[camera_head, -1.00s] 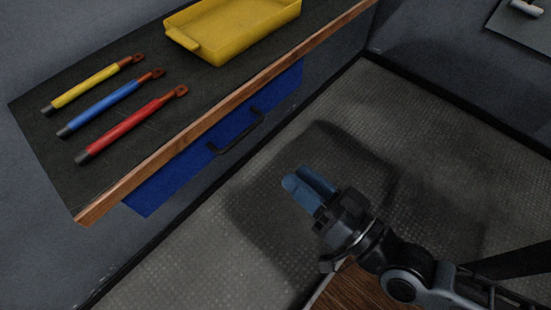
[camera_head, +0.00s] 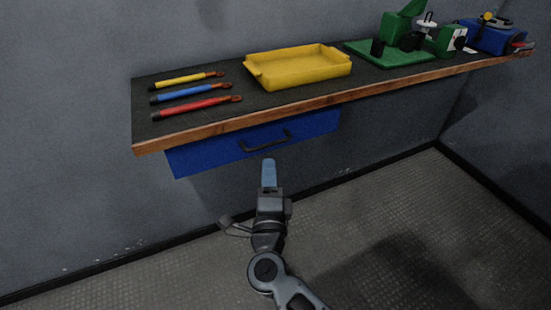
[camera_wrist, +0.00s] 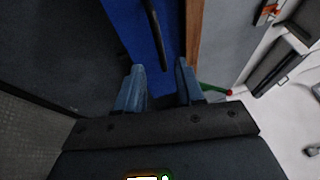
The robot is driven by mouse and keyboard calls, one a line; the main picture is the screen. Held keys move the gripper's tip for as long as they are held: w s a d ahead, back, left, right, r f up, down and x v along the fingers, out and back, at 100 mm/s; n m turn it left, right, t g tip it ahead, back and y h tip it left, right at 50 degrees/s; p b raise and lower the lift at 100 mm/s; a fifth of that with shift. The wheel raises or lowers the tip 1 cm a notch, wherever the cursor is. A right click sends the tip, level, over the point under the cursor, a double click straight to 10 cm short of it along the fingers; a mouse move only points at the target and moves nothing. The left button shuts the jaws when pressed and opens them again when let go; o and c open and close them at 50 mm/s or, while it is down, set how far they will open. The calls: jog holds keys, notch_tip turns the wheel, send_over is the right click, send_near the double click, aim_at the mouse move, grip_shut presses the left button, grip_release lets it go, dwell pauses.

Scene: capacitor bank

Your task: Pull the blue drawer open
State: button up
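The blue drawer (camera_head: 215,150) hangs under the bench top in the head view, its front flush beneath the wooden edge. A black bar handle (camera_head: 267,142) is on its front. My gripper (camera_head: 269,162) is just in front of and below the handle in the head view, its blue fingers overlapping each other there. In the wrist view my gripper (camera_wrist: 159,75) is open, with the two fingers apart and nothing between them. The handle (camera_wrist: 155,35) stands ahead of the fingertips, between their lines. The drawer front (camera_wrist: 125,22) lies behind it.
The bench (camera_head: 240,124) has a wooden front edge just above the drawer. On it are yellow, blue and red rods, a yellow tray (camera_head: 300,70), a green device (camera_head: 400,45) and a blue box (camera_head: 490,38). The floor in front is clear.

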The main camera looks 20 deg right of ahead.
jog(key=x, duration=0.7)
jog(key=shift+w+d, duration=0.15)
jog(key=shift+w, duration=0.1)
jog(key=shift+c, duration=0.2)
grip_shut()
